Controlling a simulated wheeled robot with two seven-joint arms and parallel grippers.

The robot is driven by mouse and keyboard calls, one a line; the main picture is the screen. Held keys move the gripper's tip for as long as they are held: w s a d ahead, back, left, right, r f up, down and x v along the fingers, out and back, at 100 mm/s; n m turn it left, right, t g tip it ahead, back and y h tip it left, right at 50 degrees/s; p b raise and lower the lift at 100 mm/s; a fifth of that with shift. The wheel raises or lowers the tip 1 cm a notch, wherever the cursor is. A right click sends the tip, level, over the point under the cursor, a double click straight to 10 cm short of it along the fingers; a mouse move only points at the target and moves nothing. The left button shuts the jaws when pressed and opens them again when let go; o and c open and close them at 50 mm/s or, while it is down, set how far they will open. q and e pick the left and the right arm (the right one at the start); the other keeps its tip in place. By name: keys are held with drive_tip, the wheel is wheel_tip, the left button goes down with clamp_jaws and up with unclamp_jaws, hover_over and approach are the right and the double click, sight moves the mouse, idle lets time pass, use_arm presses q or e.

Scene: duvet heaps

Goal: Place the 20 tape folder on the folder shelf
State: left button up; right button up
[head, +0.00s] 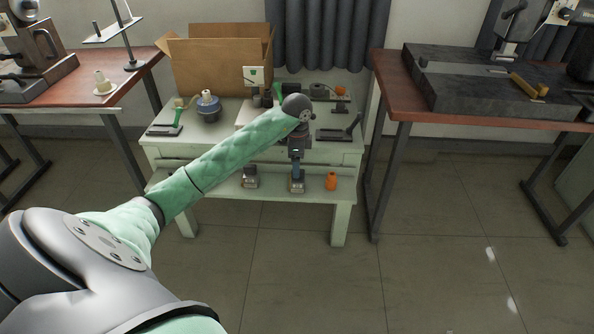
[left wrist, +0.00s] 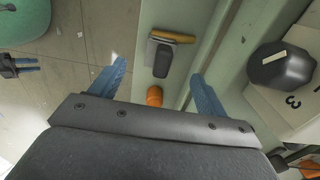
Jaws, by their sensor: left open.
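My left gripper (head: 297,180) is open above the front of the white bench's lower shelf (head: 225,187). The left wrist view shows its two blue fingers (left wrist: 158,78) spread apart with nothing gripped. Below them on the shelf lie a dark grey tool with a yellow edge (left wrist: 164,55) and an orange bottle (left wrist: 154,96). In the head view a small grey item (head: 250,178) stands left of the gripper and the orange bottle (head: 331,181) right of it. I cannot read a "20" on anything, so I cannot tell which thing is the tape folder.
Brown tables stand left (head: 85,75) and right (head: 390,82). The floor in front is clear.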

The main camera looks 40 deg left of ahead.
use_arm(q)
drive_tip(key=shift+r, duration=2.25)
use_arm(e)
drive_tip(key=shift+g, duration=0.8)
drive_tip(key=shift+s+d+f, duration=0.2)
drive_tip(key=shift+s+f, duration=1.25)
drive_tip(key=shift+f, duration=0.2)
